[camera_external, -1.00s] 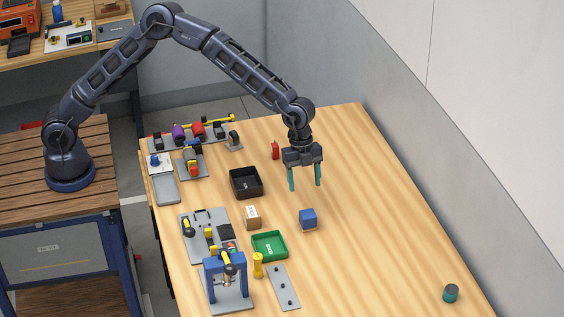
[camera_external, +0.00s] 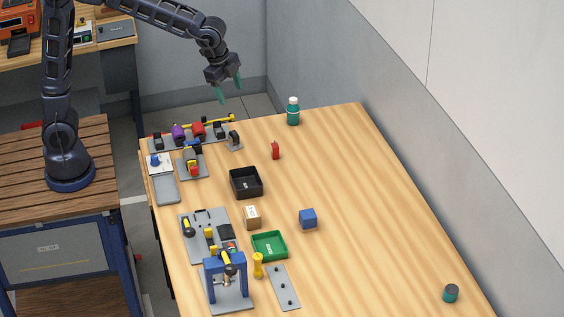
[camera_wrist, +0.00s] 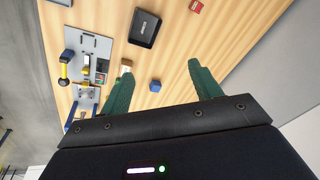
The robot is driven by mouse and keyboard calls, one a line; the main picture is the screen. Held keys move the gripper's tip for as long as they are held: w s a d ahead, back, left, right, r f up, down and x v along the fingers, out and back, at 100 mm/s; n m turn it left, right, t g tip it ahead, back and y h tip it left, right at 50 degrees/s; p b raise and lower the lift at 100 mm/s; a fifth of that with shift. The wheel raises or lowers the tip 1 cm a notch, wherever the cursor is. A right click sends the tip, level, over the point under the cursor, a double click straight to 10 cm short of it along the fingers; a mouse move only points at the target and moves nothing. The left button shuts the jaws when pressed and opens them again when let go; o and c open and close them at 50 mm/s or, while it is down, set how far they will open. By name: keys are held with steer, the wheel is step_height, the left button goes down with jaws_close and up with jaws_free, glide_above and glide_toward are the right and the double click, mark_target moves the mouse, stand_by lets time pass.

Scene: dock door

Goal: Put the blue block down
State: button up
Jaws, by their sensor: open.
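The blue block (camera_external: 308,219) rests on the wooden table, right of the small brown box and the green tray. It also shows in the wrist view (camera_wrist: 155,86), far beyond my fingers and apart from them. My gripper (camera_external: 230,92) is open and empty, raised high past the far left edge of the table. Its two green fingers stand apart in the wrist view (camera_wrist: 158,80).
A black bin (camera_external: 245,183), a brown box (camera_external: 252,217) and a green tray (camera_external: 269,246) stand left of the block. A teal bottle (camera_external: 293,112) stands at the far edge. A dark green cylinder (camera_external: 450,293) stands front right. The table's right side is mostly clear.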

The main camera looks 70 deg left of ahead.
steer(key=s+a+r+n+t, duration=0.1)
steer(key=s+a+r+n, duration=0.15)
steer(key=s+a, duration=0.5)
steer(key=s+a+r+n, duration=0.25)
steer(key=s+a, duration=0.35)
steer(key=s, duration=0.3)
steer(key=s+a+f+n, duration=0.2)
steer(key=s+a+n, duration=0.1)
steer(key=s, duration=0.5)
steer(key=s+a+f+n+t, duration=0.1)
steer(key=s+a, duration=0.3)
steer(key=s, duration=0.4)
steer(key=shift+f+n, duration=0.35)
steer(key=shift+n, duration=0.55)
